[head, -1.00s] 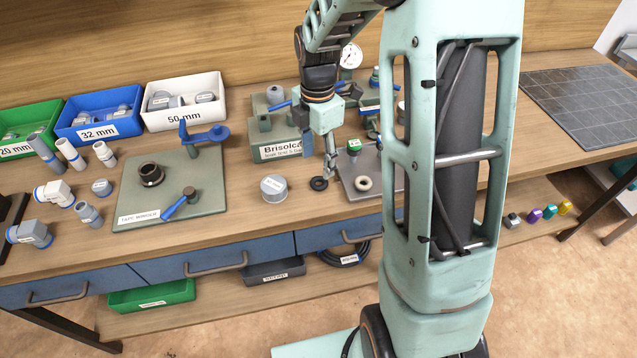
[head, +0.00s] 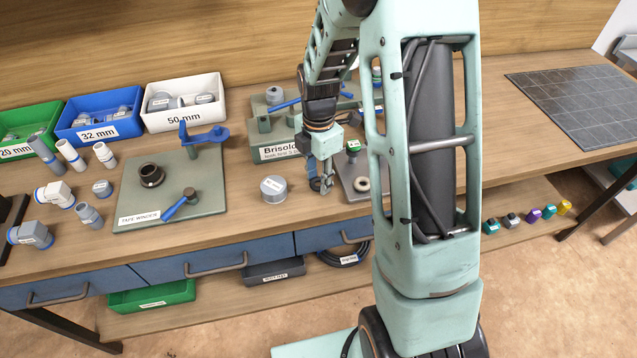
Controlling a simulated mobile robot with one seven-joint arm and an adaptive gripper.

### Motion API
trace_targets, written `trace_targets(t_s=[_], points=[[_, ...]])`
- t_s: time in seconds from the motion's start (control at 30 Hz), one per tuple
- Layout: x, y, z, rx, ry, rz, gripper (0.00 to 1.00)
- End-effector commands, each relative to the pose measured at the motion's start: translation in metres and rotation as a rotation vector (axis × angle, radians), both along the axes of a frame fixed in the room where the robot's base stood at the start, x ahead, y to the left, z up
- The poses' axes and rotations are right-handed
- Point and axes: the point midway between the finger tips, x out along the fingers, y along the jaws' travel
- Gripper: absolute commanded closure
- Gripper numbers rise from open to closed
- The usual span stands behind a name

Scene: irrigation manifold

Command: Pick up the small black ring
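My gripper (head: 322,186) points down at the bench just right of the grey round cap (head: 273,189), its fingertips low near the wood. The small black ring, which lay flat on the bench at this spot, is not clearly visible now. The fingers cover the place where it lay. I cannot tell whether the fingers are around it, touching it or just above it, or how far apart they are.
A grey plate with a pale ring (head: 361,184) is close on the right. The tape winder board (head: 205,165) with a dark collar (head: 151,175) is to the left. The Brisolca block (head: 272,150) stands behind. Bare bench lies in front.

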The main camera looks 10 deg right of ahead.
Motion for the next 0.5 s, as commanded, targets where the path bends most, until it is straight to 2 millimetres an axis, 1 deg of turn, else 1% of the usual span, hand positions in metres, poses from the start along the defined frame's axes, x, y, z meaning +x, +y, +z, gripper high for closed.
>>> trace_targets(t_s=[0.03, 0.07, 0.1, 0.37, 0.5], points=[[0.0001, 0.0, 0.0002, 0.0, 0.0, 0.0, 0.75], [0.0001, 0.0, 0.0002, 0.0, 0.0, 0.0, 0.79], [0.0001, 0.0, 0.0002, 0.0, 0.0, 0.0, 0.79], [0.0001, 0.0, 0.0006, 0.0, 0.0, 0.0, 0.79], [0.0003, 0.0001, 0.005, 0.0, -0.001, 0.0, 0.79]])
